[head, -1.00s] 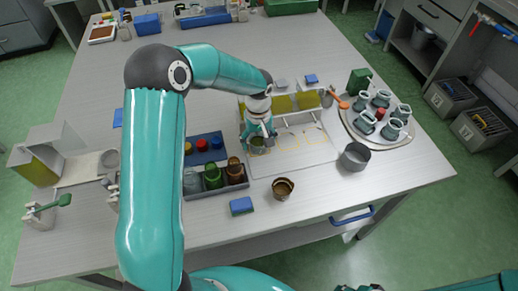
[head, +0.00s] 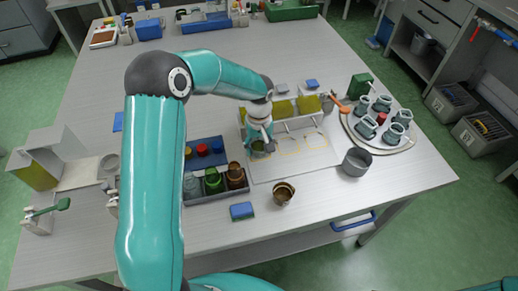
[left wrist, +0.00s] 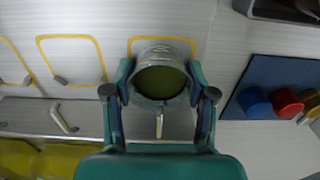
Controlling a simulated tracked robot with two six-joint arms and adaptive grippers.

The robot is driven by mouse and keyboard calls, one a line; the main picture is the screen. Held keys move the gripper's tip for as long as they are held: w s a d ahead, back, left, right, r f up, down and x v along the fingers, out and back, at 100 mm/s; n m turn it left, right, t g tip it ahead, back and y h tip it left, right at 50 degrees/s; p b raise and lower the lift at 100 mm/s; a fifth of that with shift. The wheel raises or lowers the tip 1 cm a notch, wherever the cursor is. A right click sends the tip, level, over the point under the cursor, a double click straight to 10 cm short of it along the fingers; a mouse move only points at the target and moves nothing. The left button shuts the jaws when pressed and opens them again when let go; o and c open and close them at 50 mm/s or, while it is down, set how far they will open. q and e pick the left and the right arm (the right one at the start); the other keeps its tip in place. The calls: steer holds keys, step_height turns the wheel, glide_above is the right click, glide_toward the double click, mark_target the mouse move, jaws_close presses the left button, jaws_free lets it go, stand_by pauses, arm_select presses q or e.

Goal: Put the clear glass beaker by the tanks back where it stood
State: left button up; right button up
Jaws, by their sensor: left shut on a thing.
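My left gripper (head: 262,148) is shut on the clear glass beaker (left wrist: 160,80), whose round rim faces the camera in the left wrist view; olive-green shows inside it. In the head view the beaker (head: 258,149) is small and partly hidden by the fingers. It is at the left end of the pale board (head: 310,165), in front of the yellow tanks (head: 308,105). A yellow outline (left wrist: 160,39) on the board shows around the beaker's far side. I cannot tell whether the beaker touches the board. My right gripper is out of view.
A caddy of coloured jars (head: 215,192) stands close left of the board, by a blue tray (head: 204,161). A round tray (head: 352,133) of mugs is at the right.

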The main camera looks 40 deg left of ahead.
mark_target(262, 161)
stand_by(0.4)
arm_select(q)
steer(key=shift+s+d+b, duration=0.9)
steer(key=shift+d, duration=0.15)
steer(key=shift+s+d, duration=0.25)
steer(key=shift+r+p, duration=1.85)
steer(key=shift+r, duration=1.45)
steer(key=shift+d, duration=0.1)
